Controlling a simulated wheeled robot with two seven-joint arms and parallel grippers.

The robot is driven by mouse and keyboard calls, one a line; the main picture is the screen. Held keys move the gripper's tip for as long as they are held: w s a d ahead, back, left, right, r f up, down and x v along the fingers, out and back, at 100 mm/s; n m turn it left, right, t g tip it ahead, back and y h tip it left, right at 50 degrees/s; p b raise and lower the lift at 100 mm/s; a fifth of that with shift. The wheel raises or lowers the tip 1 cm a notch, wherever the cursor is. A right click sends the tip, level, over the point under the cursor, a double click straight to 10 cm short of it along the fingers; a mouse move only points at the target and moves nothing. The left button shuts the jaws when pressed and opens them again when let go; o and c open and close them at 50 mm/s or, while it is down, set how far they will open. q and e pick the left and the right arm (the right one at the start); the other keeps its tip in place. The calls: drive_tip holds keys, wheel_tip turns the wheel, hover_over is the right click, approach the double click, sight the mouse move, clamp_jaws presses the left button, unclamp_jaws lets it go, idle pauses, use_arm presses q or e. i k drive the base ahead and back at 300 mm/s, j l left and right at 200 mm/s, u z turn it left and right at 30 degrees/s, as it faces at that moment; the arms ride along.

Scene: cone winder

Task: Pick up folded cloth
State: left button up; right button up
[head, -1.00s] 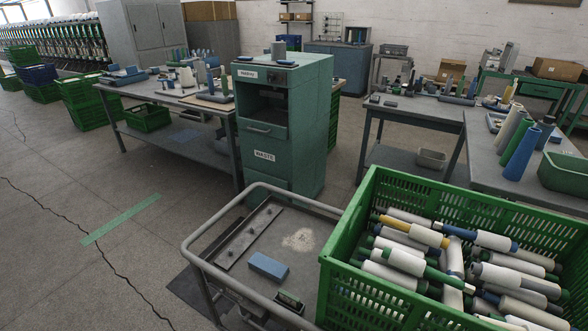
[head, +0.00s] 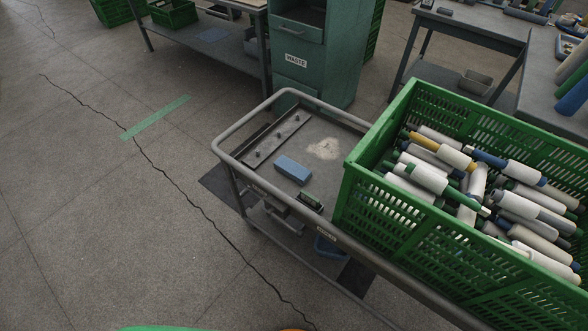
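A small blue rectangular piece (head: 293,170), which looks like the folded cloth, lies flat on the grey metal top of a trolley (head: 262,181). It lies left of the green crate, with nothing on top of it. Neither of my grippers shows in the head view, so their distance from the cloth cannot be seen.
A green crate (head: 440,255) full of yarn cones takes up the trolley's right side. A pegged strip (head: 275,140), a pale dust patch (head: 324,149) and a small dark green device (head: 311,201) surround the cloth. A raised rail (head: 222,139) edges the trolley. Floor at left is clear.

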sight(292, 169)
drive_tip(key=i+j+z, duration=0.15)
drive_tip(key=j+z, duration=0.25)
drive_tip(key=i+j+z, duration=0.1)
drive_tip(key=j+z, duration=0.3)
drive_tip(key=j, duration=0.25)
drive_tip(key=j+z, duration=0.85)
drive_tip(key=j, duration=0.25)
drive_tip(key=k, duration=0.05)
